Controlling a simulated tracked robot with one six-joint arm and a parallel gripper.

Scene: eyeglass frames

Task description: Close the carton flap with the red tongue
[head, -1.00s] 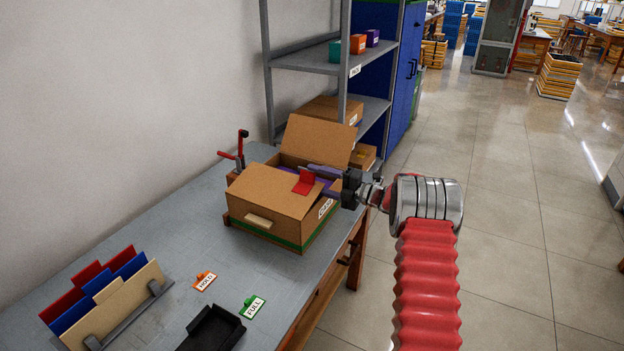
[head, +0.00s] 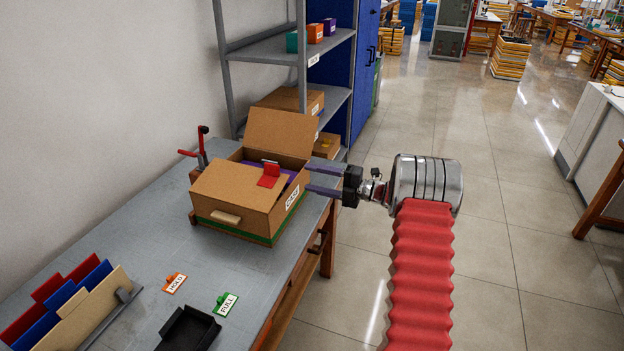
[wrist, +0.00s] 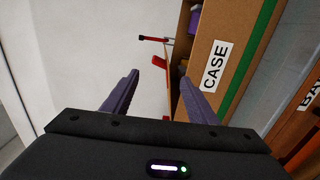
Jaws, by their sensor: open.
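The brown carton (head: 235,222) stands on the bench with a green band and a CASE label. Its near flap (head: 232,188) lies across the near part of the top, with the red tongue (head: 268,181) at its inner edge. The far flap (head: 281,132) stands raised and leans back. Purple contents show in the gap between them. My gripper (head: 308,177) is open and empty, at the carton's right side near the top. In the wrist view the red tongue (wrist: 159,62) shows beyond my fingertips, beside the carton's labelled wall (wrist: 216,40).
A red-handled fixture (head: 202,150) stands behind the carton at left. HOLD (head: 175,283) and FULL (head: 227,303) tags, a black tray (head: 188,330) and a folder rack (head: 122,305) lie nearer. A shelf (head: 290,45) stands behind.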

